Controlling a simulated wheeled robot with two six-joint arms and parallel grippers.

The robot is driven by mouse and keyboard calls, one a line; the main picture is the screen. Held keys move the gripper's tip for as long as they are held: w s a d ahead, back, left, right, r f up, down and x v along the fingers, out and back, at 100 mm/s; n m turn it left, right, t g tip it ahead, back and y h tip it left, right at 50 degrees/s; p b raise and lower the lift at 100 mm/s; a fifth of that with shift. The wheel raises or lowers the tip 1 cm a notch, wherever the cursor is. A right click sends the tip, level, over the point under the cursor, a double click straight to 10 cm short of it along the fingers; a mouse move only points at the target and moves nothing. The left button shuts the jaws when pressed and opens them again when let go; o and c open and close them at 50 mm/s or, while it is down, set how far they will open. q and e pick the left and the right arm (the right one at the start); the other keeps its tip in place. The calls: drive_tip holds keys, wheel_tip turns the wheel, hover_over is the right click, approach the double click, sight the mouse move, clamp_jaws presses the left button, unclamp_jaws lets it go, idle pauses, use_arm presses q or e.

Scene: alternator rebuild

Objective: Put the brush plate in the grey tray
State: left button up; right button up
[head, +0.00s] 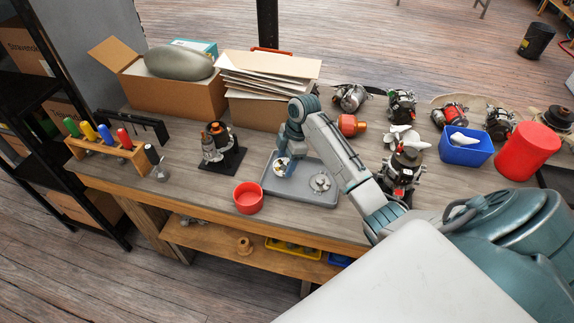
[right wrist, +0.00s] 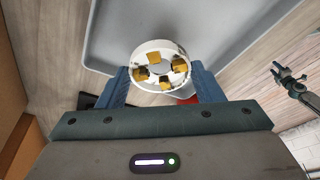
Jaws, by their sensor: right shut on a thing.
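The brush plate (right wrist: 161,66) is a round, pale disc with several brass-coloured blocks on it. In the right wrist view it sits between the two blue fingers of my right gripper (right wrist: 163,88), which is shut on it. In the head view the brush plate (head: 281,168) shows under my right gripper (head: 284,160), over the left part of the grey tray (head: 309,200). The tray also shows in the right wrist view (right wrist: 225,32). I cannot tell whether the plate touches the tray. My left gripper is not in view.
Another round metal part (head: 320,183) lies in the tray's middle. A red bowl (head: 248,198) stands at the tray's front left, and a black stand (head: 222,158) is further left. Alternators (head: 403,170) and a blue bin (head: 465,152) are to the right. Boxes (head: 175,95) stand behind.

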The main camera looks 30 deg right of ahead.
wheel_tip(320, 180, down, 3)
drive_tip(key=shift+f+p, duration=0.15)
drive_tip(key=shift+p, duration=0.2)
drive_tip(key=shift+f, duration=0.2)
drive_tip(key=o, duration=1)
drive_tip(key=shift+r, duration=0.1)
drive_tip(key=b+v, duration=0.3)
drive_tip(key=v, duration=0.9)
